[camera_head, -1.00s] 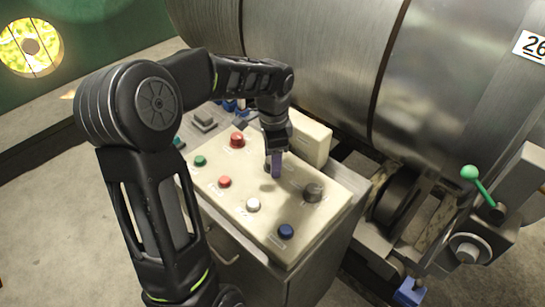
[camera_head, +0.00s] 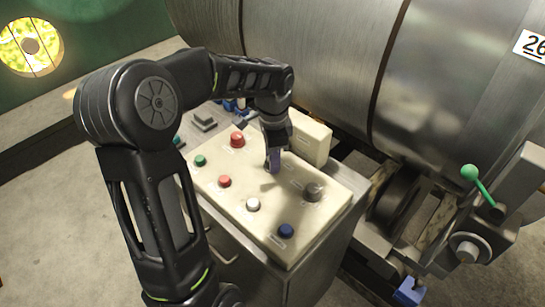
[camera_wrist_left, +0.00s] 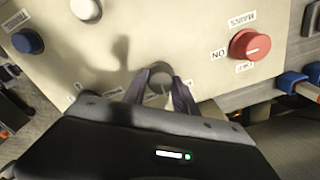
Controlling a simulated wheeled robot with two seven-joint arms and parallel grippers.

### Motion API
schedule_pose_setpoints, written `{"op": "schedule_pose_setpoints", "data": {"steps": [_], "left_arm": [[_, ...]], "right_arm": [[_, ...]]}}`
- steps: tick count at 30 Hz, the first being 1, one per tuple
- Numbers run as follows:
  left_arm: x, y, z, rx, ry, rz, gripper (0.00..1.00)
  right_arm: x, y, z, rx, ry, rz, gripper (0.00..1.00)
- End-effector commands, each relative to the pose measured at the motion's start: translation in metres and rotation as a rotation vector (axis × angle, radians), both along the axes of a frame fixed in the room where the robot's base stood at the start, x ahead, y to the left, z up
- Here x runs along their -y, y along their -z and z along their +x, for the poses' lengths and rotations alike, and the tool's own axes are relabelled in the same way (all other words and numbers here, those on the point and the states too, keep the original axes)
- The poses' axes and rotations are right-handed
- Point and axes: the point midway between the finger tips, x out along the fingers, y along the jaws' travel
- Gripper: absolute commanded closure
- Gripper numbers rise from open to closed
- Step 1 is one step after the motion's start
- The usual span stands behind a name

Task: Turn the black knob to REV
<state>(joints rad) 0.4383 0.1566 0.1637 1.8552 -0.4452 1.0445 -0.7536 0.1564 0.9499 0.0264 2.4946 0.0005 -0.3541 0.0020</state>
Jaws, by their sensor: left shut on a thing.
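A dark round knob (camera_wrist_left: 160,80) with a paler face sits between the fingertips of my left gripper (camera_wrist_left: 160,90) in the left wrist view. The fingers are closed on its sides. In the head view my left gripper (camera_head: 273,168) points down at the cream control panel (camera_head: 255,230), and its fingers hide the held knob. Small labels lie around the knob, but I cannot read them or tell the knob's setting. My right gripper is in neither view.
The panel also carries a grey knob (camera_head: 313,191), a white button (camera_head: 253,204), a blue button (camera_head: 286,230) and red controls, one (camera_wrist_left: 250,45) labelled ON. A raised cream box (camera_head: 312,143) stands behind the gripper. A large metal drum (camera_head: 330,60) lies beyond.

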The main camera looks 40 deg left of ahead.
Motion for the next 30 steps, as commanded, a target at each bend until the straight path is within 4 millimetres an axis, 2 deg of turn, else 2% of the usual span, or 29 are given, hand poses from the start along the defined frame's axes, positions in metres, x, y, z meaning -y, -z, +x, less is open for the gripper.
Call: {"op": "schedule_pose_setpoints", "data": {"steps": [14, 30], "left_arm": [[0.000, 0.000, 0.000, 0.000, -0.102, 0.001, 1.00], [0.000, 0.000, 0.002, 0.002, -0.524, 0.001, 1.00]], "right_arm": [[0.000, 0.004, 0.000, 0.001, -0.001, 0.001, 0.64], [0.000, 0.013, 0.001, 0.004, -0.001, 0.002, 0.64]]}}
